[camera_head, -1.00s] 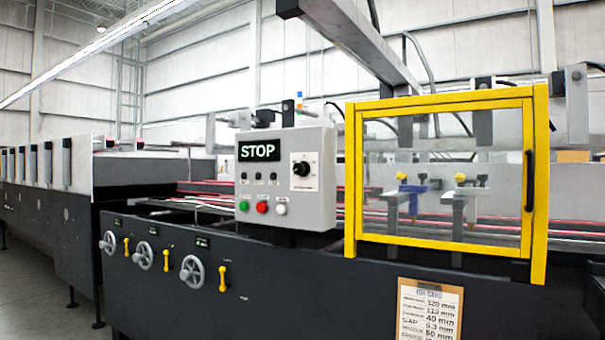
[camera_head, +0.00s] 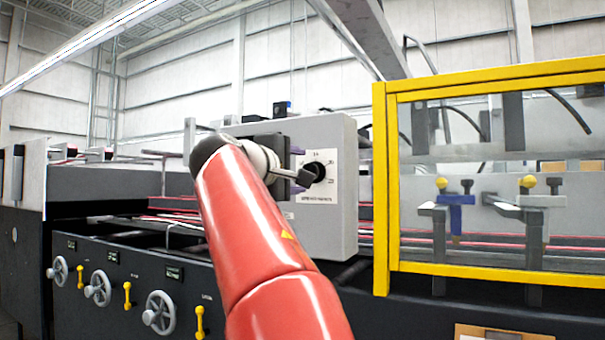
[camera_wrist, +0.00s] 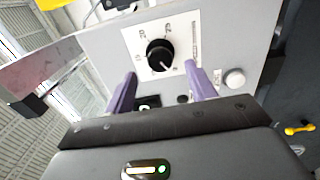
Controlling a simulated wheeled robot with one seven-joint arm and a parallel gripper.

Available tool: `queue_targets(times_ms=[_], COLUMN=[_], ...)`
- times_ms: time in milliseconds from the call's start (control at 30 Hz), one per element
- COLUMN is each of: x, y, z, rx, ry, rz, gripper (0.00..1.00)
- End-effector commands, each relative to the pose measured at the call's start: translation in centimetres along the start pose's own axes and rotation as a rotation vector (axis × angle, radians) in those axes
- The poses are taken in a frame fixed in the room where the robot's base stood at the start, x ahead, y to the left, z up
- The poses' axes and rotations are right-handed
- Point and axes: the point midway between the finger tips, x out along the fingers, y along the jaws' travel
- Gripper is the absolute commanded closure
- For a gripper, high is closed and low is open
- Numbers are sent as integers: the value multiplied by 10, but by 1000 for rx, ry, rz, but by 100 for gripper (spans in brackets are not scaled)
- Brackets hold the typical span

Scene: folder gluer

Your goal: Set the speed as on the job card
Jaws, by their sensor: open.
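The black speed knob (camera_head: 314,171) sits on a white scale plate (camera_head: 327,205) on the grey control box (camera_head: 338,135). In the wrist view the knob (camera_wrist: 160,55) is ringed by numbers, some too small to read surely. I cannot tell its exact setting. My gripper (camera_head: 298,170) is in front of the box, its purple fingers apart. In the wrist view my gripper (camera_wrist: 161,76) has a finger on either side below the knob, with nothing held. The job card (camera_head: 495,333) shows only its top edge; its text is cut off.
A yellow-framed guard (camera_head: 385,190) stands right of the box. A white button (camera_wrist: 234,79) lies close to the right finger. Handwheels (camera_head: 159,312) and yellow levers (camera_head: 127,296) line the panel below left. My arm hides the STOP display and other buttons.

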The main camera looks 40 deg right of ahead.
Motion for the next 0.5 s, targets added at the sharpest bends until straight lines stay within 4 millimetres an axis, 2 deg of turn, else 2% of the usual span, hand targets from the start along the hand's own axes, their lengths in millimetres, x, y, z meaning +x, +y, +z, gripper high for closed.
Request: queue_targets(times_ms=[100,200,333,500], x=[21,34,44,47], y=[0,0,0,0], z=[1,0,0,0], rx=[1,0,1,2], ry=[-4,-2,0,1], rz=[-2,-2,-2,-1], gripper=[44,44,44,44])
